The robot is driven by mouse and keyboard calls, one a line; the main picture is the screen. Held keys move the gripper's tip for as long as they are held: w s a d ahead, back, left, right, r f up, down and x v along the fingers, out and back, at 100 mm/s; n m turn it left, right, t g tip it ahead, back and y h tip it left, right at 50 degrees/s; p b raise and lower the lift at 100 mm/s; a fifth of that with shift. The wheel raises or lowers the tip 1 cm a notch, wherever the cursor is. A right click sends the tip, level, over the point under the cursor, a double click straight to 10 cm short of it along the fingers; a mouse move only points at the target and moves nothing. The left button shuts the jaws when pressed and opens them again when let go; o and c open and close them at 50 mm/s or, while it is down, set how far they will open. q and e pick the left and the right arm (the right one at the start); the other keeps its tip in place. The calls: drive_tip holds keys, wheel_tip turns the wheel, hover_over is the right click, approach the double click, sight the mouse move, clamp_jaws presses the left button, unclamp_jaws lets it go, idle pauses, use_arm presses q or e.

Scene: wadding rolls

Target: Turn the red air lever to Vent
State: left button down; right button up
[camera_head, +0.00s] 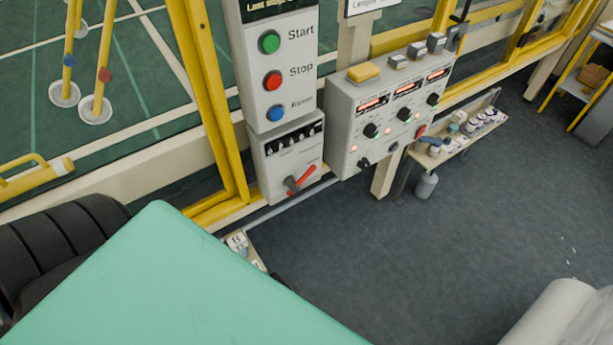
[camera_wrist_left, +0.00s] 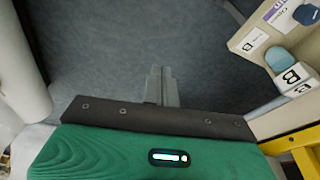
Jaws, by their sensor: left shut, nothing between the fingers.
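The red air lever (camera_head: 304,178) is on the lower front of a light grey control box (camera_head: 289,150) in the head view. Its red handle slants up and to the right from a dark grey hub. The small labels around it are too blurred to read. My left gripper (camera_wrist_left: 161,72) shows in the left wrist view, with its grey fingers together and empty above dark floor. It is not visible in the head view, and the lever cannot be made out in the wrist view. My right gripper is in neither view.
Above the lever are Start (camera_head: 269,41), Stop (camera_head: 273,80) and blue (camera_head: 276,113) buttons. A knob panel (camera_head: 390,115) stands to the right. Yellow fence posts (camera_head: 209,95) stand to the left. A white roll (camera_head: 560,315) lies bottom right. Dark floor (camera_head: 440,240) is open in front.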

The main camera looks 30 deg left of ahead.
use_arm(q)
drive_tip(key=w+d+r+n+t+h+b, duration=0.1)
drive_tip(key=w+r+b, duration=0.1)
drive_tip(key=w+r, duration=0.6)
drive_tip(key=w+d+r+n+t+b, duration=0.15)
drive_tip(key=w+r, duration=0.25)
drive_tip(key=r, duration=0.8)
drive_tip(key=w+a+r+n+g+y, duration=0.1)
drive_tip(key=w+a+r+n, duration=0.3)
drive_tip(key=w+a+n, duration=0.3)
drive_tip(key=w+a+r+n+g+y, duration=0.1)
drive_tip(key=w+a+r+n, duration=0.4)
drive_tip(key=w+a, duration=0.4)
drive_tip(key=p, duration=0.1)
hover_over(304, 177)
drive_tip(key=shift+m+t, duration=0.25)
drive_tip(key=shift+m, duration=0.1)
wheel_tip(304, 177, down, 8)
drive_tip(key=shift+s+f, duration=0.1)
drive_tip(key=shift+f, duration=0.5)
